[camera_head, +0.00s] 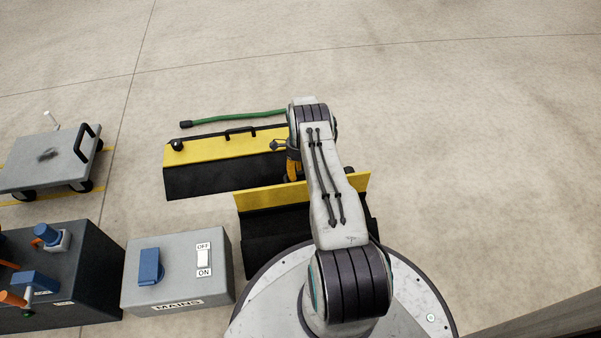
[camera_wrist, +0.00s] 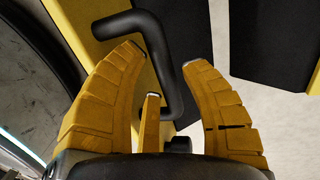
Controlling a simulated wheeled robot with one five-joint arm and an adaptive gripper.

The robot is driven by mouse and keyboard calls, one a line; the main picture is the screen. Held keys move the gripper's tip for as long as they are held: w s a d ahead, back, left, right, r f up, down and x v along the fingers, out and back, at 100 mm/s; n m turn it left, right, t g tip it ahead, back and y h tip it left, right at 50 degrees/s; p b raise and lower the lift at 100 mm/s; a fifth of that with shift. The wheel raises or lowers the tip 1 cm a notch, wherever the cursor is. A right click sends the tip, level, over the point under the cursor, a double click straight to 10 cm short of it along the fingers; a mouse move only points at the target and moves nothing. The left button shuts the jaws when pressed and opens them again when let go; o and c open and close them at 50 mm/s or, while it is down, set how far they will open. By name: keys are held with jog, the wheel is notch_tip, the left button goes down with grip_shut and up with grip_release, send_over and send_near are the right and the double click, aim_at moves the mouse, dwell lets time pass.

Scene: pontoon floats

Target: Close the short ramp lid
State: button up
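The short ramp (camera_head: 275,240) is the nearer yellow-and-black one, beside my base and partly hidden by my arm. Its yellow lid (camera_head: 262,197) looks raised along the far edge, though the exact angle is hard to tell. My gripper (camera_head: 293,170) is low over the lid's far side, largely hidden by my wrist. In the wrist view my yellow fingers (camera_wrist: 165,60) are apart, with a bent black handle (camera_wrist: 158,60) passing between their tips. The handle rises from a yellow panel (camera_wrist: 85,12). I cannot tell whether the fingers touch it.
A longer yellow-and-black ramp (camera_head: 215,178) with a black handle (camera_head: 240,131) lies beyond. A green hose (camera_head: 235,117) lies behind it. A grey mains box (camera_head: 180,280), a dark control box (camera_head: 85,280) and a grey cart (camera_head: 40,165) stand at left. Floor to the right is clear.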

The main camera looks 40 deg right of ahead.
grip_shut()
jog(key=shift+s+a, duration=0.15)
jog(key=shift+s, duration=0.1)
dwell(0.8)
jog(key=shift+s+p, duration=0.1)
jog(key=shift+p, duration=0.35)
